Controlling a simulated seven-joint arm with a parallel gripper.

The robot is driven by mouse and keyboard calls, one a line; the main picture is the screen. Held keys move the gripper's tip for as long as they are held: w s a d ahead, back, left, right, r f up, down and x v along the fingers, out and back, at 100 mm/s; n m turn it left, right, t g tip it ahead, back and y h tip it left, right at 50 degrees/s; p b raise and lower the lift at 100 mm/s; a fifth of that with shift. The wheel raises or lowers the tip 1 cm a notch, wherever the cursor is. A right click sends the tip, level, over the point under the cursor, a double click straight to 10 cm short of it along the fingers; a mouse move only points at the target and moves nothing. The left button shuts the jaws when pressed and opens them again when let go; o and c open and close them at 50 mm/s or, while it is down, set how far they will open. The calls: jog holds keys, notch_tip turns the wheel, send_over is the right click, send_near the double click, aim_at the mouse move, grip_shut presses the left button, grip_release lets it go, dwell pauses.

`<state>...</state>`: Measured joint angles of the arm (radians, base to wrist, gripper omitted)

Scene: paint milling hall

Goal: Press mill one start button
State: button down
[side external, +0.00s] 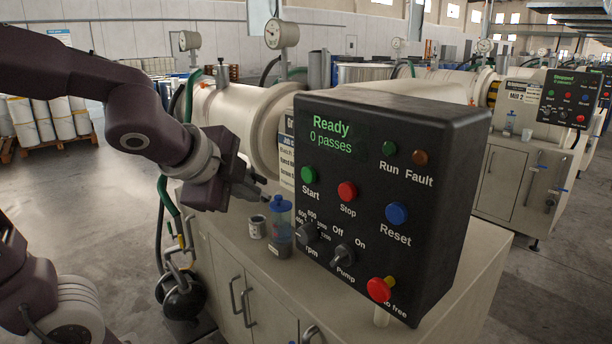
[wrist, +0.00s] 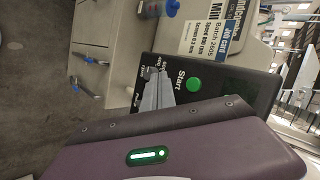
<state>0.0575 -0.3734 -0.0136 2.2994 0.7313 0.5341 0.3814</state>
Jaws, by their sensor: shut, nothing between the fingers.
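The black control panel (side external: 440,150) in front shows "Ready, 0 passes" on its screen (side external: 330,133). Its green Start button (side external: 309,174) is at the left of the panel; in the wrist view the same button (wrist: 194,84) lies just right of my fingers. My gripper (side external: 262,190) is shut and empty, left of the panel and a short gap from the Start button, at roughly its height. In the wrist view my gripper (wrist: 155,80) overlaps the panel's dial area. Whether the fingertips touch the panel cannot be told there.
A red Stop button (side external: 347,191), blue Reset button (side external: 396,213), rpm dial (side external: 307,233), pump switch (side external: 343,255) and red emergency knob (side external: 380,289) share the panel. A blue-capped bottle (side external: 280,225) and a cup (side external: 257,227) stand below my gripper. A second mill panel (side external: 570,98) is behind.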

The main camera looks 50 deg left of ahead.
send_near(304, 182)
jog(key=shift+s+f+x, duration=0.15)
jog(key=shift+x, duration=0.7)
jog(key=shift+s+f+x, duration=0.1)
jog(key=shift+s+x, duration=0.05)
jog(key=shift+x, duration=0.7)
jog(key=shift+s+f+x, duration=0.15)
jog(key=shift+x, duration=0.65)
jog(key=shift+w+a, duration=0.15)
jog(key=shift+a, duration=0.05)
jog(key=shift+w, duration=0.3)
jog(key=shift+w, duration=0.45)
dwell(0.4)
jog(key=shift+s, duration=0.9)
jog(key=s, duration=0.5)
